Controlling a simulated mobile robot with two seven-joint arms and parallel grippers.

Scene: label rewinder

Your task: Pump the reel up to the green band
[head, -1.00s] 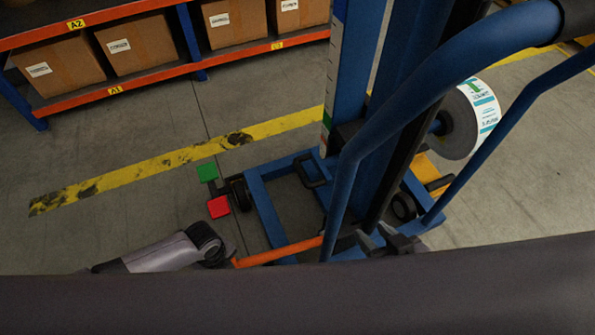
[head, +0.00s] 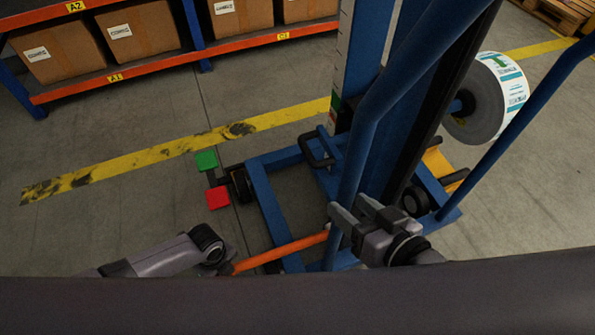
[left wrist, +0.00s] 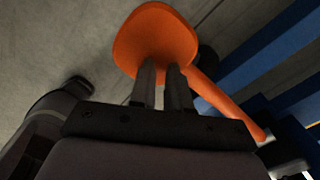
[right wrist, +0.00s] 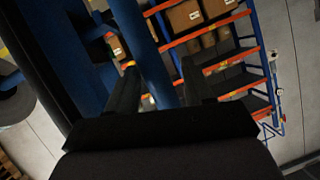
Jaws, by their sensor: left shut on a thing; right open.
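The label reel (head: 487,98), a white roll with teal print, sits on a spindle right of the blue mast (head: 366,60) of the lifter. The mast's scale has a small green band (head: 335,104) above a red one. A dark bracket is close beside them. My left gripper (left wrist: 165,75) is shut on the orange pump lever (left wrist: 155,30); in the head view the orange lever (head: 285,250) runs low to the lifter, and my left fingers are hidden. My right gripper (head: 350,213) is open beside the lifter's blue handle tube (right wrist: 143,50), which shows between its fingers; I cannot tell contact.
Green (head: 206,160) and red (head: 217,197) pedals stick out left of the lifter's base. A shelf with cartons (head: 147,30) stands at the back left. Open floor with a yellow line (head: 150,155) lies between.

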